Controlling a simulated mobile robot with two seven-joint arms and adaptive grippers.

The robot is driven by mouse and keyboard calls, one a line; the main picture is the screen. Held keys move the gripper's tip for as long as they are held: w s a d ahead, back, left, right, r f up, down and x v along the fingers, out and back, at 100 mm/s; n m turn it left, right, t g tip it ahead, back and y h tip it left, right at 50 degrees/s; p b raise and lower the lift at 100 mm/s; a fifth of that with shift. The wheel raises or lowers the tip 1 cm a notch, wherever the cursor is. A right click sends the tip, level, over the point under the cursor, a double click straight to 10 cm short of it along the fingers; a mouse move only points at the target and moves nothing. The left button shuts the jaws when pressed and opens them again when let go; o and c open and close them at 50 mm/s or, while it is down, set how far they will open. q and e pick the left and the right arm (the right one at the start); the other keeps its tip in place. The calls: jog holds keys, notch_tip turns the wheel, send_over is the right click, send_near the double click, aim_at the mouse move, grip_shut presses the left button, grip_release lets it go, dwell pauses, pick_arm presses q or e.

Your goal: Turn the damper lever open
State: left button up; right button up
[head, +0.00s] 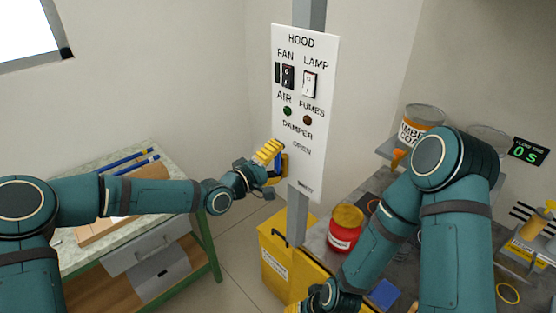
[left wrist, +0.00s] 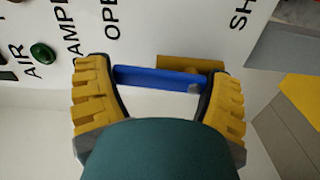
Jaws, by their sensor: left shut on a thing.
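The white hood panel (head: 304,110) stands on a grey post, with DAMPER and OPEN printed above my left gripper (head: 272,163). The damper lever (left wrist: 157,79) is a blue bar with an ochre mount (left wrist: 190,63) behind it in the left wrist view. My left gripper, seen there too (left wrist: 158,88), is shut on the lever, one yellow finger at each end. The lever lies across that view, its left end on the OPEN side and its right end towards SH..., which is cut off. My right gripper (head: 300,307) is mostly cut off at the bottom of the head view.
A workbench (head: 76,161) with blue rods stands at the left. A yellow bin (head: 273,262) stands below the panel. Floor shows between bench and bin.

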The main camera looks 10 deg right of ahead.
pick_arm(q)
jog(key=shift+w+n, duration=0.1)
jog(key=shift+n, duration=0.4)
jog(key=o, duration=1.1)
jog(key=shift+c, duration=0.2)
jog(key=v, duration=1.2)
